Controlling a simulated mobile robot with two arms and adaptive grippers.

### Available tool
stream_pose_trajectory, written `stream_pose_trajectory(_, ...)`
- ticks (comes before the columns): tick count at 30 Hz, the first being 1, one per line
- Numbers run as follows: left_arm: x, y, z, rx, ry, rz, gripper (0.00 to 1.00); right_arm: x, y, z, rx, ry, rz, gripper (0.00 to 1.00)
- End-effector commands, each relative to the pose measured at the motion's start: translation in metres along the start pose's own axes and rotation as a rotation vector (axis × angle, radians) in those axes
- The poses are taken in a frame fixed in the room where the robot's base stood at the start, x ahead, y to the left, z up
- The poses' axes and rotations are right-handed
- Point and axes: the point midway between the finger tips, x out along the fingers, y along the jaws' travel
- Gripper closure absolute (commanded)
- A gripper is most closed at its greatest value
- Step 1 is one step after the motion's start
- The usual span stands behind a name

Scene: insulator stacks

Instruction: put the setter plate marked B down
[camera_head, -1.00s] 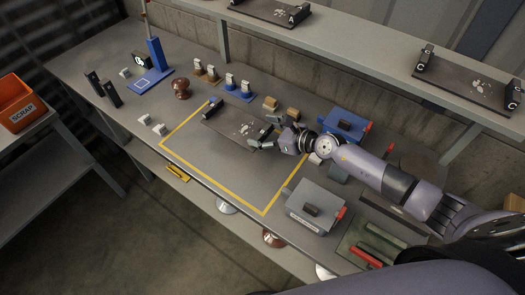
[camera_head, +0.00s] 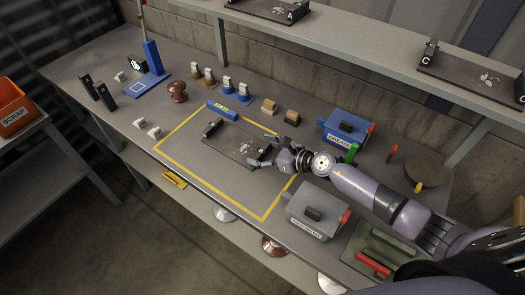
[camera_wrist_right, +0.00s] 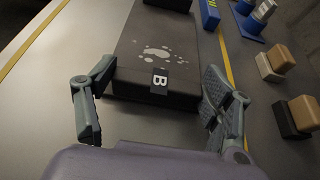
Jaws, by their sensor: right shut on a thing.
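The setter plate marked B (camera_head: 229,142) is a dark, flat slab with pale speckles and a dark block at its far end. It is over the bench inside the yellow outline (camera_head: 190,185). In the right wrist view the B label faces me on the near end of the plate (camera_wrist_right: 150,55). My right gripper (camera_head: 272,153) is shut on this near end, one finger on each side, as the wrist view (camera_wrist_right: 155,108) shows. The plate looks level and very low; I cannot tell whether it touches the bench. My left gripper is not in view.
A blue bar (camera_head: 222,110) lies at the outline's back edge. Grey (camera_head: 318,209) and blue (camera_head: 345,131) boxes stand right of the outline. Above, a shelf (camera_head: 350,50) holds plates marked A (camera_head: 265,8) and C (camera_head: 470,75). The outline's front part is clear.

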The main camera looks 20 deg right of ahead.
Motion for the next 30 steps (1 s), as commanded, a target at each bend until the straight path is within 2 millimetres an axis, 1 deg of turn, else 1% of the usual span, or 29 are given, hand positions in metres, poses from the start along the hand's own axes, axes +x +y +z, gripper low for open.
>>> stream_pose_trajectory(1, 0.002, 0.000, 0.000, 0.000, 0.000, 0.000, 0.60, 0.001, 0.000, -0.002, 0.000, 0.000, 0.000, 0.25)
stream_pose_trajectory(10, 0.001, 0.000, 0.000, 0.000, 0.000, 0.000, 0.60, 0.000, 0.000, -0.001, 0.000, 0.000, 0.000, 0.05)
stream_pose_trajectory(18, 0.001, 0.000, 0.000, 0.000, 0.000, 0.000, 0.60, 0.000, 0.000, -0.001, 0.000, 0.000, 0.000, 0.05)
stream_pose_trajectory(22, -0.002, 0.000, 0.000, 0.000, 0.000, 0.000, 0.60, -0.003, 0.000, 0.002, -0.001, 0.001, 0.000, 0.05)
stream_pose_trajectory(26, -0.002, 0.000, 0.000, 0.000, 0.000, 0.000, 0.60, -0.021, 0.000, 0.000, -0.003, 0.003, 0.000, 0.05)
stream_pose_trajectory(30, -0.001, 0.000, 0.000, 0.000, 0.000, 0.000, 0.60, -0.052, -0.001, -0.002, -0.004, 0.004, -0.001, 0.05)
